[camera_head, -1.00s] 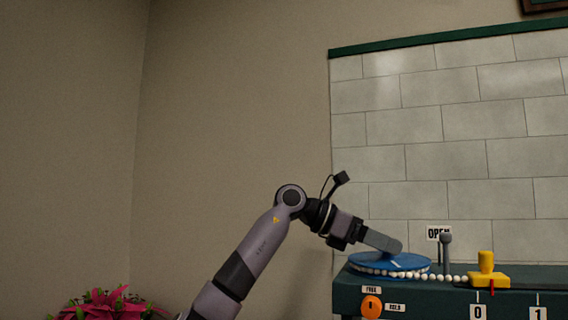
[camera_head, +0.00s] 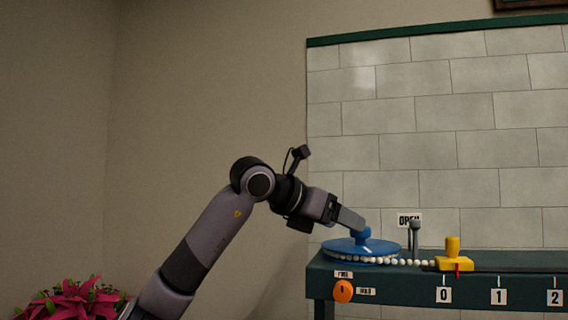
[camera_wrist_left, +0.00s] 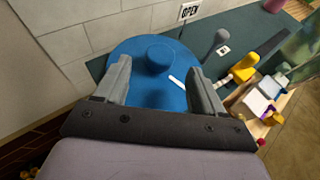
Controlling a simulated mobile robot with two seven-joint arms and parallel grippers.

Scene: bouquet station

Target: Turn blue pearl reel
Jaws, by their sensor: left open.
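The blue pearl reel (camera_head: 340,246) is a flat disc with a raised round knob (camera_head: 361,234). It sits at the left end of the dark green bench (camera_head: 400,285). A string of white pearls (camera_head: 375,260) runs around its lower edge and off to the right. My left gripper (camera_head: 358,225) is open at the knob, tilted down from the upper left. In the left wrist view, the open fingers of the gripper (camera_wrist_left: 160,66) stand on either side of the knob (camera_wrist_left: 158,58), with visible gaps. A white mark (camera_wrist_left: 177,83) shows on the disc. The right gripper is not in view.
A grey post (camera_head: 414,240) and a yellow clamp-like piece (camera_head: 453,262) stand right of the reel. An OPEN sign (camera_head: 409,219) is behind. An orange knob (camera_head: 343,291) is on the bench front. A tiled wall closes the back.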

